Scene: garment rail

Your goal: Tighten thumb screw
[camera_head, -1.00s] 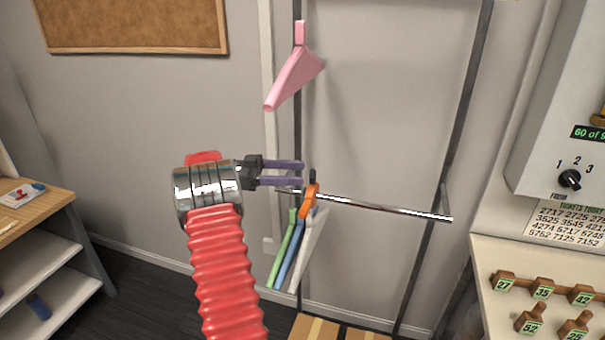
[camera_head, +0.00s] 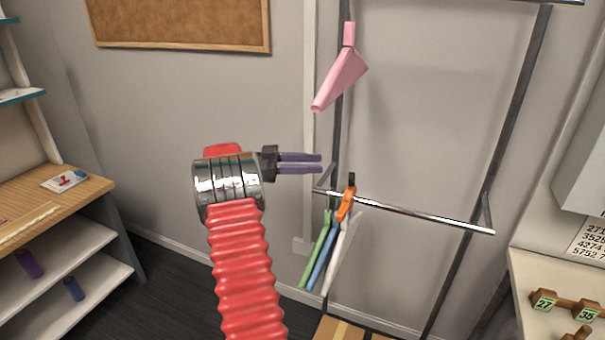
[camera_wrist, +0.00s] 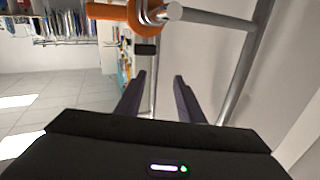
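An orange clamp (camera_head: 346,206) sits around the left end of the chrome rail (camera_head: 420,213), with a small dark piece (camera_head: 352,180) on its top that looks like the thumb screw. In the wrist view the orange clamp (camera_wrist: 115,11) is at the top, by the rail's end (camera_wrist: 172,12), and the black screw piece (camera_wrist: 146,49) sticks out from it toward my fingers. My gripper (camera_head: 321,163) is just left of the clamp and slightly above its screw, apart from it. Its two purple fingers are open with nothing between them, as the wrist view (camera_wrist: 159,76) shows.
Green (camera_head: 315,255), blue (camera_head: 325,262) and white (camera_head: 342,255) hangers hang below the clamp. A pink hanger (camera_head: 340,80) is above. Dark rack uprights stand on both sides. A shelf unit (camera_head: 85,200) is left, a counter with numbered pegs (camera_head: 560,303) right.

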